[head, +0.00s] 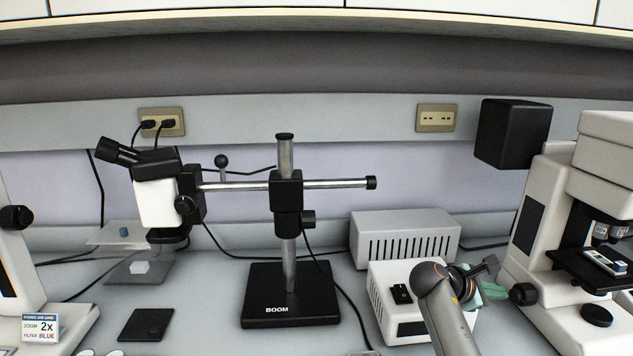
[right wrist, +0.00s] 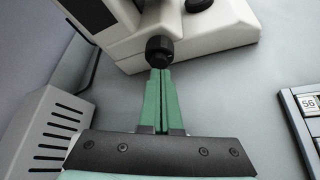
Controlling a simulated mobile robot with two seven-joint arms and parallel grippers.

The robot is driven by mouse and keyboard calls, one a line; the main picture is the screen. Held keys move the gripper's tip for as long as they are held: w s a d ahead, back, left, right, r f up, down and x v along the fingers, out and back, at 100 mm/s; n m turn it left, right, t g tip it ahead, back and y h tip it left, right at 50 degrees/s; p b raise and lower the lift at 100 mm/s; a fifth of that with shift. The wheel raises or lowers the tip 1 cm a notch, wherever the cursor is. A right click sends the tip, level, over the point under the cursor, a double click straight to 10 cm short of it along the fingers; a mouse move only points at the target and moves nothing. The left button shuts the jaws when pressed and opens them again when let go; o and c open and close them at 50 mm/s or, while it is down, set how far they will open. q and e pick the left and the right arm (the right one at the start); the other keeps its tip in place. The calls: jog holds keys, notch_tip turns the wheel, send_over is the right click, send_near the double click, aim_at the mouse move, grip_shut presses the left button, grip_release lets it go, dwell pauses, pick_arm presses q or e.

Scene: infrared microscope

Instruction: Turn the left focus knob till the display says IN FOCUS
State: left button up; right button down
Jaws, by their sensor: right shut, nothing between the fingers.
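The infrared microscope (head: 545,225) stands at the right edge of the head view, pale with a dark stage. Its left focus knob (head: 523,293) is a black knob low on the side of its base. In the right wrist view the knob (right wrist: 158,48) sits straight beyond my fingertips. My right gripper (head: 494,290) has green fingers and is shut with nothing between them. In the right wrist view its fingertips (right wrist: 160,72) overlap the knob's lower edge; whether they touch it I cannot tell. My left gripper is out of view. No focus reading is visible.
A white box with a black switch (head: 398,328) and a vented grey box (head: 404,237) stand left of my right arm. A boom stand (head: 288,300) carries a stereo microscope further left. A panel marked 56 (right wrist: 308,103) lies at the wrist view's right edge.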

aim_at(522, 294)
jog(key=d, duration=0.3)
jog(key=shift+w+d+r, duration=0.1)
jog(key=shift+w+d, duration=0.05)
jog(key=shift+d, duration=0.65)
jog(key=shift+d+p, duration=0.2)
jog(key=shift+p, duration=0.1)
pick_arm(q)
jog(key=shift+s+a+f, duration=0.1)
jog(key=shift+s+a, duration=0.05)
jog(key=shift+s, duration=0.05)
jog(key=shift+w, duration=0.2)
pick_arm(e)
jog(key=shift+w+f, duration=0.2)
jog(key=shift+f, duration=0.15)
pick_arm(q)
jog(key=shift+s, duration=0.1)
pick_arm(e)
jog(key=shift+w+a+f, duration=0.1)
jog(key=shift+f, duration=0.1)
pick_arm(q)
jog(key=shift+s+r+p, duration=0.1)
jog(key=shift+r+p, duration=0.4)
jog(key=shift+p, duration=0.1)
